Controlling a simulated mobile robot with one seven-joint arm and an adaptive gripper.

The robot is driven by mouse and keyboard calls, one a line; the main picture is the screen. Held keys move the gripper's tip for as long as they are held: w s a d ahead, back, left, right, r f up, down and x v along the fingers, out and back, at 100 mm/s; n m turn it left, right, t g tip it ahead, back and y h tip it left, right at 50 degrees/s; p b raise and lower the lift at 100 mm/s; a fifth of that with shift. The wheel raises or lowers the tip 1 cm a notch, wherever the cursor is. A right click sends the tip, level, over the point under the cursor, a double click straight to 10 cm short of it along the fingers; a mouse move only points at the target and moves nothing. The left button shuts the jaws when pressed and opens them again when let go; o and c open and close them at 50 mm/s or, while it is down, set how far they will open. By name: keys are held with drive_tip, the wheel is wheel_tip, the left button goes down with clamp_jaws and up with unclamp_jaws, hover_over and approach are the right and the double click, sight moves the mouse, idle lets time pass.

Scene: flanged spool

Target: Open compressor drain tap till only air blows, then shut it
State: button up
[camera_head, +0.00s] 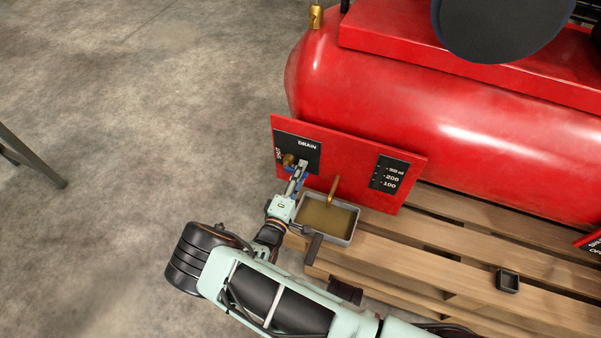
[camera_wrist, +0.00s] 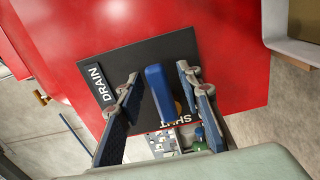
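The drain tap sits on a black plate (camera_head: 310,147) marked DRAIN on the red panel. Its brass part (camera_head: 289,159) shows left of my gripper in the head view. In the wrist view the tap's blue lever (camera_wrist: 159,92) stands between my two fingers, its end near the SHUT lettering (camera_wrist: 169,132). My gripper (camera_head: 300,168) is open around the lever, with a clear gap at the left finger; the right finger is close, and contact cannot be told. A brass outlet pipe (camera_head: 333,190) hangs over a grey tray (camera_head: 350,238) of brownish liquid. No stream shows.
The red compressor tank (camera_head: 440,130) stands on a wooden pallet (camera_head: 440,235).

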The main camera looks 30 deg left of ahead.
drive_tip(key=s+d, duration=0.1)
drive_tip(key=s, duration=1)
drive_tip(key=shift+s+d, duration=0.15)
drive_tip(key=shift+s, duration=0.25)
